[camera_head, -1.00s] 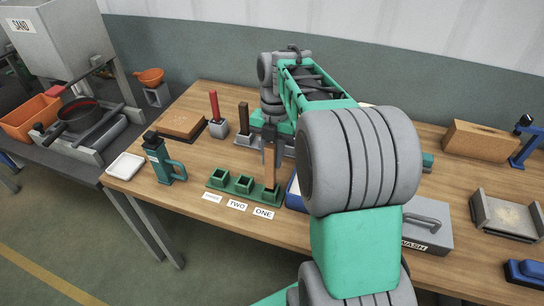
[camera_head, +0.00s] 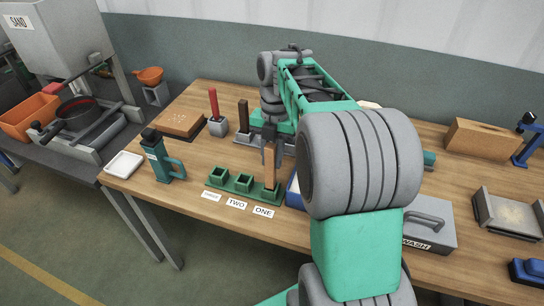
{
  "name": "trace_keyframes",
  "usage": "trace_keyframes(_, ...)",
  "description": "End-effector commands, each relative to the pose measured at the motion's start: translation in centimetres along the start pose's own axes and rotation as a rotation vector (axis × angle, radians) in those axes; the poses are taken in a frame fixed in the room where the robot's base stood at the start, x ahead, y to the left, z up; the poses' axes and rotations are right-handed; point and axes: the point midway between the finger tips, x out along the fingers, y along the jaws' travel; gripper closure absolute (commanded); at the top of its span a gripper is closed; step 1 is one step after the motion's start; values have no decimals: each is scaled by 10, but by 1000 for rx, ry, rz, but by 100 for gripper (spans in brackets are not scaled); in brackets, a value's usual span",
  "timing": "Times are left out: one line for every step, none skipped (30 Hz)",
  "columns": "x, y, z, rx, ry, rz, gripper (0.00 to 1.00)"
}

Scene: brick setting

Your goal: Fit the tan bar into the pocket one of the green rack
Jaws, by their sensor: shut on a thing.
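The green rack (camera_head: 240,186) lies near the front edge of the wooden table, with a row of square pockets. Cards in front read ONE at the right, TWO in the middle, and a third at the left too small to read surely. The tan bar (camera_head: 270,178) stands upright at pocket one, its lower end meeting the pocket; how deep it sits cannot be told. My gripper (camera_head: 268,157) points down and is shut on the upper part of the bar. The other two pockets look empty.
A dark green bottle-like tool (camera_head: 163,160) and a white tray (camera_head: 124,164) stand left of the rack. Red (camera_head: 215,108) and dark brown (camera_head: 243,118) bars stand upright behind it. A blue-edged container (camera_head: 293,190) sits close on the right, partly hidden by my arm.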

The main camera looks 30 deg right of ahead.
Motion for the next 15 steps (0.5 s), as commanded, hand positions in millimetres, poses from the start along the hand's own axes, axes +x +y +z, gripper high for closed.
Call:
trace_keyframes(2, 0, 0, 0, -1, 0, 100)
trace_keyframes(3, 0, 0, 0, -1, 0, 100)
trace_keyframes(4, 0, 1, 0, -1, 0, 100)
trace_keyframes(5, 0, 1, 0, -1, 0, 100)
trace_keyframes(5, 0, 1, 0, -1, 0, 100)
trace_keyframes(6, 0, 1, 0, -1, 0, 100)
trace_keyframes(7, 0, 1, 0, -1, 0, 100)
trace_keyframes(8, 0, 1, 0, -1, 0, 100)
trace_keyframes(8, 0, 1, 0, -1, 0, 100)
trace_keyframes(9, 0, 1, 0, -1, 0, 100)
trace_keyframes(10, 0, 1, 0, -1, 0, 100)
trace_keyframes(11, 0, 2, 0, -1, 0, 100)
trace_keyframes(12, 0, 2, 0, -1, 0, 100)
trace_keyframes(12, 0, 2, 0, -1, 0, 100)
trace_keyframes(13, 0, 2, 0, -1, 0, 100)
